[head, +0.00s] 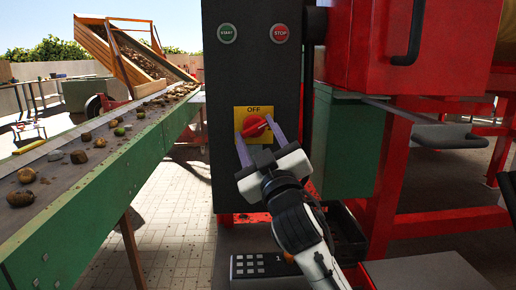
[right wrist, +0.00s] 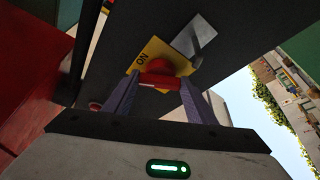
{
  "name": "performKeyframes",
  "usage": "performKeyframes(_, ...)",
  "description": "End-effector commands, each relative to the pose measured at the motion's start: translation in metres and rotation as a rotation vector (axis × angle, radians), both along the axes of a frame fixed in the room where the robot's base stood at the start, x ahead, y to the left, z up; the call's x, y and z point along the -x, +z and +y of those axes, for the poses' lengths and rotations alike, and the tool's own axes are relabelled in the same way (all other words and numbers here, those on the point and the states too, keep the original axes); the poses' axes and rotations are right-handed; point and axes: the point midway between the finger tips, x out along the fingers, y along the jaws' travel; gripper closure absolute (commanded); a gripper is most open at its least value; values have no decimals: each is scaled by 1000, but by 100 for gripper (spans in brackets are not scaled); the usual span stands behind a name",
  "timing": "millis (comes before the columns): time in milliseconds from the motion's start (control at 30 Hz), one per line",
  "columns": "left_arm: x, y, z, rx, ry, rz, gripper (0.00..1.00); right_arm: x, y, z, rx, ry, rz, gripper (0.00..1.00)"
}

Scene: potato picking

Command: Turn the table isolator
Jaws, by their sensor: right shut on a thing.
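The table isolator is a red rotary knob (head: 256,126) on a yellow plate (head: 254,111) marked OFF at its top in the head view. It is on the front of a dark grey panel (head: 259,74). My right gripper (head: 258,137) reaches up from below, with its two purple fingers on either side of the knob, shut on it. In the right wrist view the red knob (right wrist: 160,78) lies between the fingers (right wrist: 153,92), and the yellow plate (right wrist: 151,54) shows the letters ON. The knob's handle looks slanted in the head view. My left gripper is not in view.
A green START button (head: 226,33) and a red STOP button (head: 280,33) sit above on the panel. A green-sided conveyor (head: 110,185) with potatoes and stones runs along the left. A red machine cabinet (head: 375,60) with a black handle stands to the right.

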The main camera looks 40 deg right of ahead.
Motion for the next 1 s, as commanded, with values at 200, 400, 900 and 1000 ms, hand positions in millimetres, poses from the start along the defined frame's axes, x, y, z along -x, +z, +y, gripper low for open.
performKeyframes(200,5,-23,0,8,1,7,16,-1,-4,2,-177,3,-109,72)
performKeyframes(400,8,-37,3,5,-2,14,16,-1,-3,3,-301,3,-187,72)
performKeyframes(900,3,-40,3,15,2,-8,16,-2,2,3,-441,1,-278,72)
performKeyframes(1000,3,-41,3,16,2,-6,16,-1,2,3,-445,1,-281,72)
